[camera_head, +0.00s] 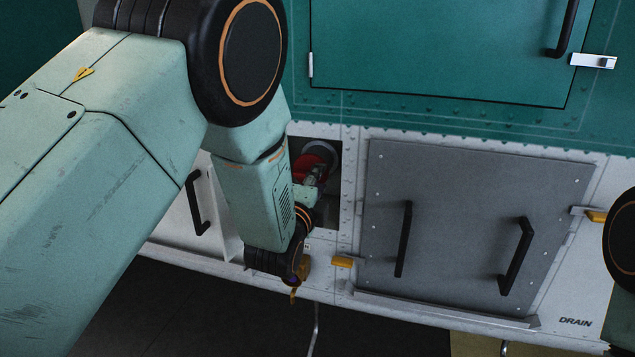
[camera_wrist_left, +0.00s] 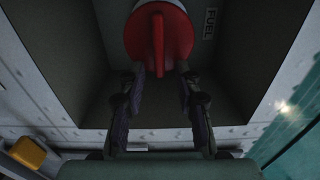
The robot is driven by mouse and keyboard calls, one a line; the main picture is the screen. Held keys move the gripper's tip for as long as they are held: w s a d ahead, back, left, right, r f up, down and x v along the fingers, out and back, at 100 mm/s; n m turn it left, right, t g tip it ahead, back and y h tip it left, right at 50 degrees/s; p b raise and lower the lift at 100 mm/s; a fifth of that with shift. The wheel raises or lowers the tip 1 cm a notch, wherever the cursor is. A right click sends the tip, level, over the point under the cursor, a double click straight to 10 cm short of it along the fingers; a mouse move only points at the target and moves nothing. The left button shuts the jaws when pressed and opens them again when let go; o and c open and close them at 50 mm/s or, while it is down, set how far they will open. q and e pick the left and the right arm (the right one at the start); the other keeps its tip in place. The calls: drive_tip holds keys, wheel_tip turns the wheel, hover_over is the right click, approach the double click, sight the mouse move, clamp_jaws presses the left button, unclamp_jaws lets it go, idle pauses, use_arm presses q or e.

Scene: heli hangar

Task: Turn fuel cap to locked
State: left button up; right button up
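The red fuel cap (camera_head: 306,166) sits in a dark recess in the white lower side panel, partly hidden by my left arm. In the left wrist view the cap (camera_wrist_left: 176,38) is a round red disc with a raised bar across it, the bar standing upright in the picture. My left gripper (camera_wrist_left: 162,72) is open, with its fingertips at the cap's lower edge, one on each side of the bar and apart from it. It also shows in the head view (camera_head: 312,182), reaching into the recess. Whether the fingertips touch the cap is unclear. My right gripper is out of view.
A FUEL label (camera_wrist_left: 210,23) is beside the cap inside the recess, whose walls (camera_wrist_left: 240,60) surround the gripper closely. A grey hatch (camera_head: 455,220) with two black handles is to the right. A yellow latch (camera_head: 342,262) sits below the recess.

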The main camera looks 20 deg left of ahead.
use_arm(q)
drive_tip(key=shift+s, duration=0.15)
drive_tip(key=s, duration=0.7)
drive_tip(key=shift+s, duration=0.15)
drive_tip(key=shift+a, duration=0.1)
